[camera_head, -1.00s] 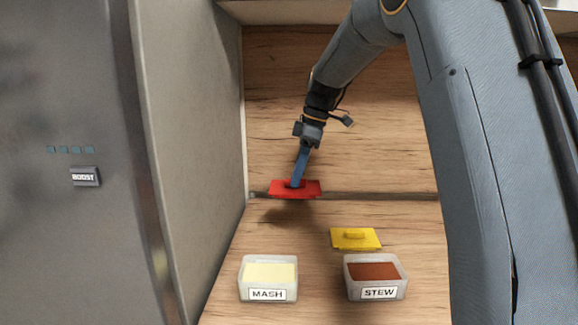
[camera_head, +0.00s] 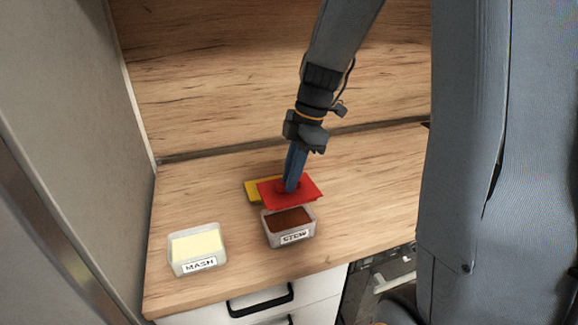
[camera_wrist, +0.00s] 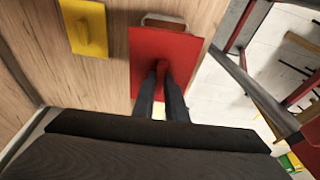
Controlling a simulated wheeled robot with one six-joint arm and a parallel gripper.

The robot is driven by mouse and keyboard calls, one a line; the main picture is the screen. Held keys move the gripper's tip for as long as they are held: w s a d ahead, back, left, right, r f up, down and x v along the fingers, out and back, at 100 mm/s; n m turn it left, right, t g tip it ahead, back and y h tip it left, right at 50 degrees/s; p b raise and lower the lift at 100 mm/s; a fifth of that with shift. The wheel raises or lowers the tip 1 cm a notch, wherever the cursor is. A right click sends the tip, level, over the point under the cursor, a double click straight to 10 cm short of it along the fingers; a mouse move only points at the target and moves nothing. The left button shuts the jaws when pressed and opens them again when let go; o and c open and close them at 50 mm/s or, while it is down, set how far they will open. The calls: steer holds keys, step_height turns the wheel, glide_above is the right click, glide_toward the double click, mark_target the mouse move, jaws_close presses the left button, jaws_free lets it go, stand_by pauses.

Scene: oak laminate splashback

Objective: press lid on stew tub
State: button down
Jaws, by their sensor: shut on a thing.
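The stew tub (camera_head: 290,222) is a clear box of brown food labelled STEW, open at the top, on the counter. My gripper (camera_head: 289,186) is shut on the handle of a red lid (camera_head: 306,189). It holds the lid above and slightly behind the stew tub, apart from it as far as I can tell. In the wrist view the red lid (camera_wrist: 176,48) sits between my gripper's fingers (camera_wrist: 161,90) and hides most of the tub; only a pale rim (camera_wrist: 165,20) shows beyond it. A yellow lid (camera_head: 252,190) lies on the counter, partly hidden behind the red one.
The mash tub (camera_head: 197,248), open with pale food, stands left of the stew tub. The counter's front edge runs below both tubs, above a drawer with a black handle (camera_head: 261,300). A grey panel (camera_head: 75,110) bounds the left. Counter to the right is clear.

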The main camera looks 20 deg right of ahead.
stand_by(0.3)
steer(key=shift+f+b, duration=2.75)
steer(key=shift+f, duration=1)
steer(key=shift+f+b, duration=0.45)
steer(key=shift+b, duration=0.05)
steer(key=c, duration=1.2)
jaws_free()
steer(key=shift+r, duration=0.15)
steer(key=shift+r+p, duration=2.45)
steer(key=shift+r, duration=0.95)
